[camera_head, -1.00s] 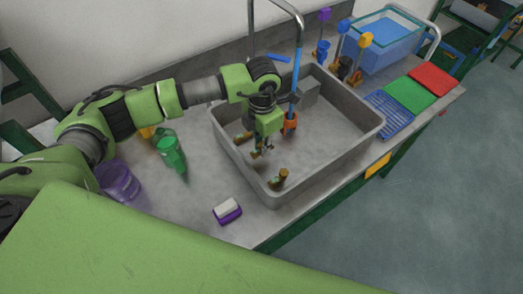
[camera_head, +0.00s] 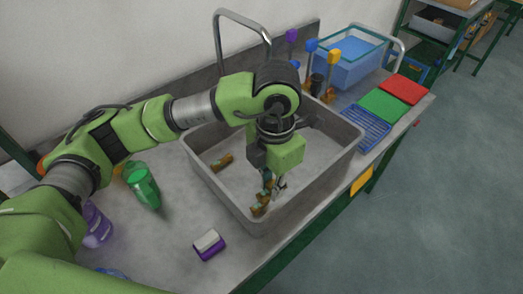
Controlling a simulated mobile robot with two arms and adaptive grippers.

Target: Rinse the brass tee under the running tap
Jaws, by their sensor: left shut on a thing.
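My left gripper (camera_head: 272,184) reaches down into the grey sink basin (camera_head: 342,163) and is shut on a brass fitting (camera_head: 261,206), which looks like the brass tee. The fitting is low in the basin near its front wall. I cannot tell whether it touches the basin floor. Another brass piece (camera_head: 222,162) lies on the basin floor to the left. The tap's curved metal spout (camera_head: 243,20) rises behind my left arm. The outlet and any running water are hidden behind the arm. My right gripper is not in view.
A green bottle (camera_head: 144,187), a purple container (camera_head: 97,225) and a white-and-purple block (camera_head: 209,244) stand left and in front of the basin. A blue rack (camera_head: 364,129), green mat (camera_head: 384,105), red mat (camera_head: 404,89) and a clear-walled blue tank (camera_head: 350,62) are at right.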

